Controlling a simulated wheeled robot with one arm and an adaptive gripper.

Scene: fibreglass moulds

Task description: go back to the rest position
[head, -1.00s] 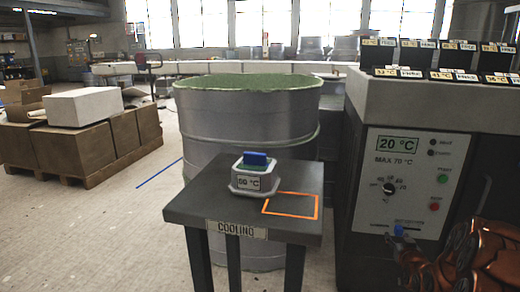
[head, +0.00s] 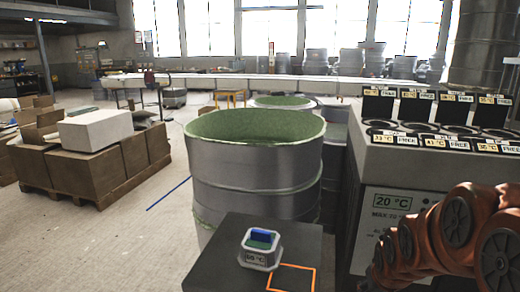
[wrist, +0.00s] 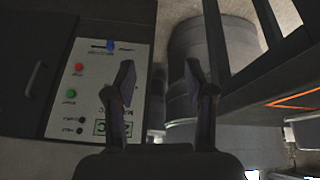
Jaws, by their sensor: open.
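My gripper (wrist: 160,82) shows in the wrist view with its two dark fingers spread apart and nothing between them. The wrist view is upside down. The control panel (wrist: 98,75) of the grey machine is to the left of the fingers. The edge of the dark cooling table (wrist: 262,62) is to the right. In the head view my orange-brown arm reaches in from the right, in front of the machine, and my gripper is out of sight. A small pale mould with a blue block (head: 260,250) stands on the cooling table (head: 222,262), beside an empty orange outline.
A large metal drum (head: 255,180) with a green inside stands behind the table. The grey machine (head: 410,165) on the right has several lidded wells on top. Boxes (head: 80,165) sit on a pallet at the left. Open floor (head: 120,235) lies between pallet and table.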

